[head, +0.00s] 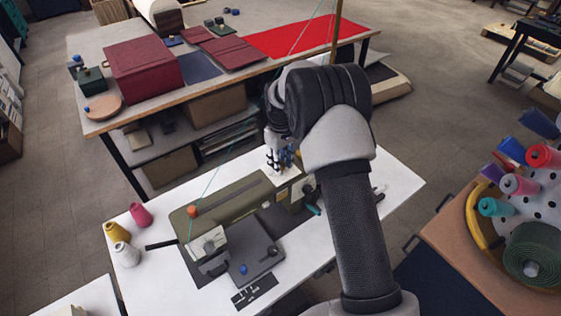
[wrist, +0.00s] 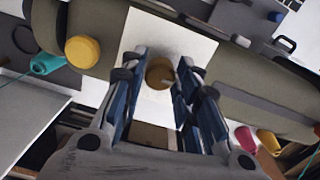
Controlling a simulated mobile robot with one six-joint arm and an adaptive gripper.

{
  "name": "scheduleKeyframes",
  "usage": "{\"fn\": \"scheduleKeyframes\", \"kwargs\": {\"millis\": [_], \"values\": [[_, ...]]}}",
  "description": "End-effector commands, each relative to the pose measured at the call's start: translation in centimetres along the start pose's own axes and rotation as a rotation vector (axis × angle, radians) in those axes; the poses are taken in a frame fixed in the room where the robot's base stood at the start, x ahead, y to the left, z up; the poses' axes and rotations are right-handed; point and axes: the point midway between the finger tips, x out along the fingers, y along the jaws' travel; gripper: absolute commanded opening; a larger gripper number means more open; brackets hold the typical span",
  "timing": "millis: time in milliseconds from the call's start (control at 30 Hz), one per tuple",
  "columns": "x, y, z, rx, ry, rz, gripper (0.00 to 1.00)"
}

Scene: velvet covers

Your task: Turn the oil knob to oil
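The olive-green sewing machine (head: 225,202) lies on the white table. A pale plate (wrist: 198,45) sits on its body in the wrist view and also shows in the head view (head: 288,177). A round brass knob (wrist: 160,74) with a small pointer mark is on this plate. My gripper (wrist: 160,78) is over the plate, its blue fingers apart on either side of the knob. I cannot tell whether the fingertips touch it. In the head view my gripper (head: 279,160) points down at the plate and hides the knob. No lettering is readable on the plate.
A yellow round knob (wrist: 82,51) sits left of the plate in the wrist view. A spool rack (head: 539,225) is at the right. A bench with red boxes (head: 144,69) stands behind.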

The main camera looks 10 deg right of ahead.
Motion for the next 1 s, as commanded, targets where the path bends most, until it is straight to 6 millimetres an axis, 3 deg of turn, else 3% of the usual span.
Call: {"fn": "scheduleKeyframes", "kwargs": {"millis": [200, 567, 733, 1000], "values": [[0.0, 0.0, 0.0, 0.000, 0.000, 0.000, 0.46], [-0.3, 0.0, 0.0, 0.000, 0.001, 0.001, 0.47], [-2.6, 0.1, -0.1, 0.001, 0.004, 0.002, 0.47], [-8.4, 0.1, -0.1, 0.000, 0.004, 0.002, 0.47]]}}
